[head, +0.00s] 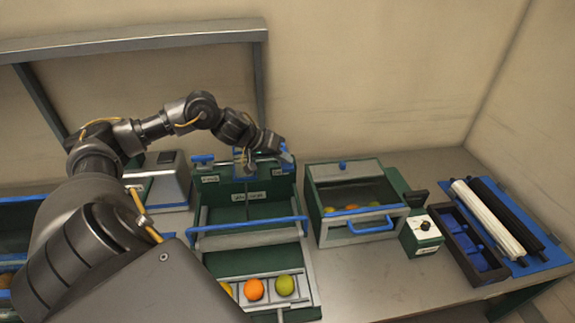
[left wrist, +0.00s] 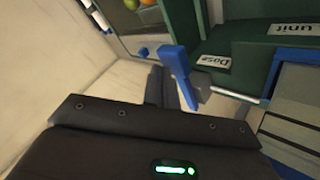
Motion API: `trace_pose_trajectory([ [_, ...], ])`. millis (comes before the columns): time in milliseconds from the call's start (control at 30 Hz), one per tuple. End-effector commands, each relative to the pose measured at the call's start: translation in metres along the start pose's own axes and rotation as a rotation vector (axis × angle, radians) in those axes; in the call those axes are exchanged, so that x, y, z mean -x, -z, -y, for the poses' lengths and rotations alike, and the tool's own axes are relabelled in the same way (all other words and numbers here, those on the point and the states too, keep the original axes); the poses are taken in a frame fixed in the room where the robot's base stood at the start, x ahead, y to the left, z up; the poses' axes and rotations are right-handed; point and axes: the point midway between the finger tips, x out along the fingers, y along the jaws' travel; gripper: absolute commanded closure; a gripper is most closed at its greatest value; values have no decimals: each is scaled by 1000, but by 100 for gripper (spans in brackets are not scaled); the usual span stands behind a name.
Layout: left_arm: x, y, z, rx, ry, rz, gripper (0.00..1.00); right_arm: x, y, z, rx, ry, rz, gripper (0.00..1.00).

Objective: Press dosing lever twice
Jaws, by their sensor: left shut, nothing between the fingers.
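A green dosing unit (head: 226,213) stands on the bench, with several fruits in the tray at its front. A blue lever (left wrist: 174,62) shows in the left wrist view beside a white label reading "Dose" (left wrist: 214,61). In the head view the blue lever (head: 289,160) is at the unit's top right, partly hidden by my gripper. My left gripper (head: 280,150) is shut and empty, right at the lever. In the left wrist view its dark fingers (left wrist: 170,90) overlap the lever's lower end; I cannot tell whether they touch. My right gripper is not in view.
A glass-lidded box (head: 340,172) with a blue handle and fruit inside stands to the right. Beyond it are a small green box with a knob (head: 424,226), a dark tray with blue compartments (head: 468,244) and rollers on a blue mat (head: 547,257). The front right bench is clear.

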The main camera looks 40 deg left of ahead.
Motion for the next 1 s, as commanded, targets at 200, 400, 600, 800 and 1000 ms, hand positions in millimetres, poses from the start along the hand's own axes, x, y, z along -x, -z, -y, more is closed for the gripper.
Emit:
trace_pose_trajectory([
  [200,-3,-2,2,1,1,2,100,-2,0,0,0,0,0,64],
  [400,-4,-4,4,1,2,2,100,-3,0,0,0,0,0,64],
  [600,-6,-5,5,1,2,2,100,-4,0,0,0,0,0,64],
  [800,-8,-6,6,2,2,3,100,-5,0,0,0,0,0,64],
  [1000,-10,-8,8,2,2,3,100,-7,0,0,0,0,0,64],
])
